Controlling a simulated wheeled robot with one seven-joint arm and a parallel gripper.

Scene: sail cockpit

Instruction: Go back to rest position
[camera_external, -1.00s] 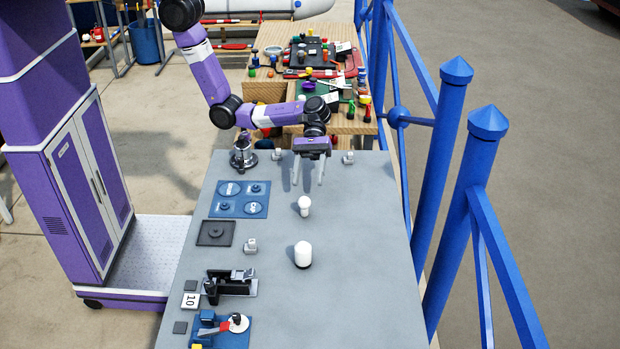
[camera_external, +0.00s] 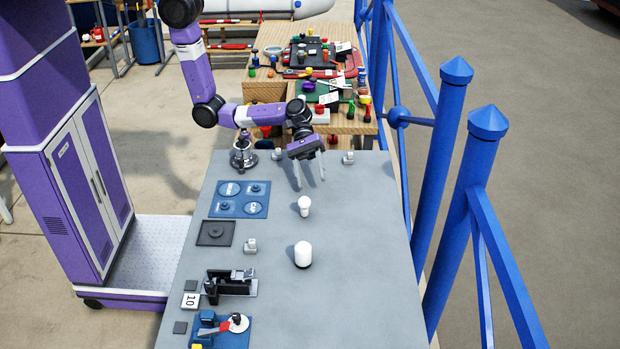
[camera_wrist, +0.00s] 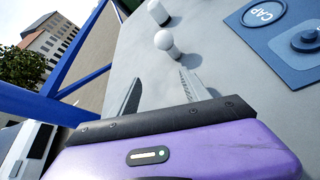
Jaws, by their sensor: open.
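My gripper (camera_external: 310,184) is open and empty above the far part of the grey table. Its two fingers point down and are spread apart, and nothing is between them. In the wrist view my gripper (camera_wrist: 160,95) also shows open, with bare table between the fingers. My arm reaches in from the far left side of the table, bent at the elbow.
The grey table (camera_external: 340,290) holds a white round-topped piece (camera_external: 304,206), a white cylinder (camera_external: 303,254), a blue CAP mat (camera_external: 239,199), a dark square plate (camera_external: 216,232) and a black fixture (camera_external: 231,283). Blue railing posts (camera_external: 473,190) stand along the right.

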